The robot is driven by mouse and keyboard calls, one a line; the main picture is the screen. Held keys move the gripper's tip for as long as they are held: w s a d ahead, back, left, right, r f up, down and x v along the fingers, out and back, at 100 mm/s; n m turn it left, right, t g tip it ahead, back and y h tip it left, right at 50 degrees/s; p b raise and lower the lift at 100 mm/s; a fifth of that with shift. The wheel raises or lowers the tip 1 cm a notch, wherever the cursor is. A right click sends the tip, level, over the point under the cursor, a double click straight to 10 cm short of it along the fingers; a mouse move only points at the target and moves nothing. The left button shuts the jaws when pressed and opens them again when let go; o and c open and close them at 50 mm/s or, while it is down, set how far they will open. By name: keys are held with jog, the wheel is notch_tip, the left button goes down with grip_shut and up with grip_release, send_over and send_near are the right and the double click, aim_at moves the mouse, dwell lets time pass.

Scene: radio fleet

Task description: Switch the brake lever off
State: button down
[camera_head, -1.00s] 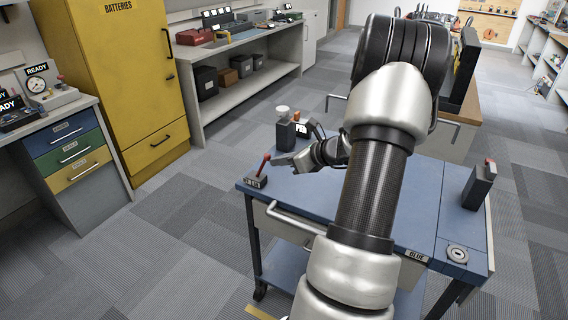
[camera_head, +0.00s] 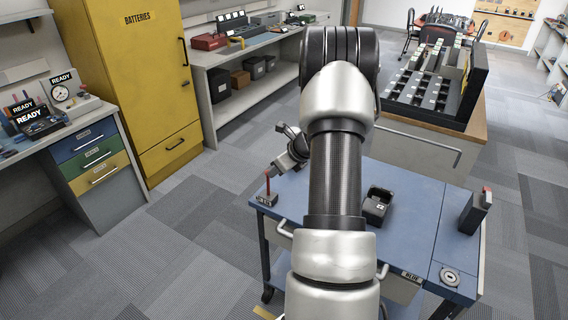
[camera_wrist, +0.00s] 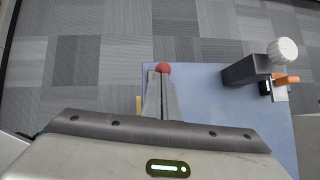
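The brake lever (camera_head: 267,186) has a red stick on a small dark labelled base at the left corner of the blue cart top (camera_head: 400,240). It looks about upright in the head view. My gripper (camera_head: 274,171) is right beside the top of the lever, pointing down and left. In the wrist view, the lever's red ball (camera_wrist: 162,67) shows at the tips of my gripper's fingers (camera_wrist: 161,78). The fingers look close together, with no clear gap. I cannot tell whether they touch the ball. The lever's lower part is hidden in the wrist view.
A dark open box (camera_head: 376,207) sits on the cart top, right of my arm. A dark block with a white knob (camera_wrist: 284,51) and an orange-handled item (camera_wrist: 288,79) stand right of the lever.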

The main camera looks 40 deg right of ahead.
jog(key=w+a+p, duration=0.1)
jog(key=w+a, duration=0.1)
jog(key=w, duration=0.3)
jog(key=shift+w+a+r, duration=0.15)
jog(key=shift+w+r, duration=0.05)
jog(key=shift+w, duration=0.2)
jog(key=shift+a, duration=0.1)
dwell(0.3)
jog(key=shift+r, duration=0.1)
jog(key=w+a+r+p+v, duration=0.1)
jog(key=v, duration=1.1)
jog(key=shift+w+r+p, duration=0.2)
jog(key=shift+r+p, duration=0.2)
jog(key=shift+r, duration=0.15)
